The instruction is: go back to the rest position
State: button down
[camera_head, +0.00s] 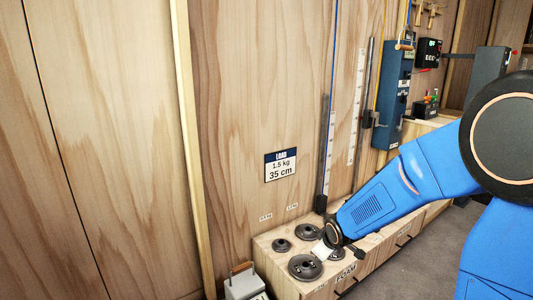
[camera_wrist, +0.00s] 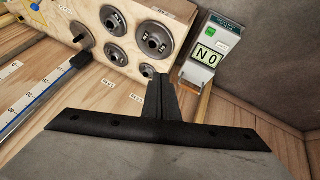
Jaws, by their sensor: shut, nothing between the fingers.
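My gripper (camera_head: 321,251) is low over the wooden bench (camera_head: 283,284), among the dark round weight plates. In the wrist view, my gripper (camera_wrist: 161,97) has its two dark fingers together with nothing between them. The fingertips appear close to one of the plates; whether they touch it I cannot tell. The plates include a large front one (camera_head: 305,267), a small one (camera_head: 281,245) and one farther back (camera_head: 308,231). Another is partly hidden by my gripper. My blue arm reaches in from the right.
A load sign (camera_head: 280,164) reads 1.5 kg, 35 cm. A vertical rail (camera_head: 325,150) and blue device (camera_head: 393,92) stand near my arm. Grey floor is open at lower right.

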jog(key=s+d+r+m, duration=0.2)
jog(key=s+d+r, duration=0.3)
jog(key=s+r, duration=0.2)
jog(key=s+d+r+m, duration=0.1)
jog(key=s+r+m, duration=0.1)
jog(key=s, duration=0.7)
jog(key=s+d+r+m+g, duration=0.1)
jog(key=s+r, duration=0.3)
jog(key=s, duration=0.5)
jog(key=s+d+r+m+g+h, duration=0.1)
jog(key=s+d+r+m, duration=0.2)
jog(key=s, duration=0.7)
jog(key=shift+d+m, duration=0.2)
jog(key=shift+m, duration=0.3)
